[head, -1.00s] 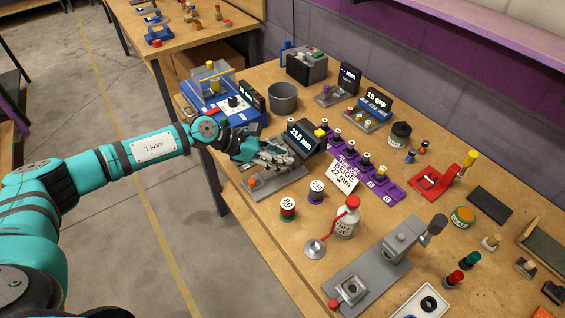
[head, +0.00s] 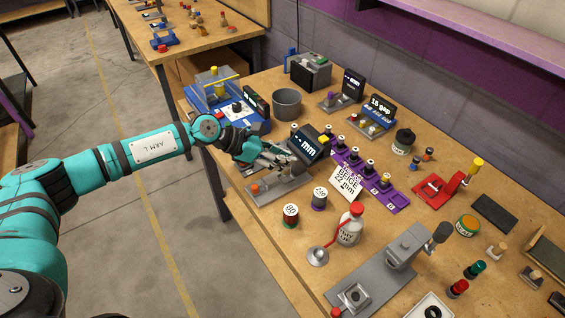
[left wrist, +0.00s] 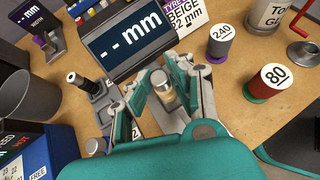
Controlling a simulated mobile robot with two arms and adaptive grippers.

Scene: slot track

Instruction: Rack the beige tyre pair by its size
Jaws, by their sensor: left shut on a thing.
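My left gripper (head: 288,162) is over the grey measuring gauge (head: 285,186), whose display (head: 305,144) reads "-- mm". In the left wrist view the fingers (left wrist: 163,98) are shut on a small beige and metal cylinder (left wrist: 162,87), apparently the beige tyre pair. It is mostly hidden in the head view. I cannot tell how far it is clear of the gauge. The purple rack (head: 401,202) stands right of the gauge with several dark-and-white or yellow pieces on it. A card (head: 347,184) in front reads "BEIGE 22 mm". My right gripper is not in view.
Spools marked 80 (head: 290,216) and 240 (head: 320,199), and a red-capped bottle (head: 350,227), stand in front of the rack. A grey cup (head: 287,104) is behind the gauge. A grey press (head: 400,255) and a red tool (head: 436,190) stand to the right.

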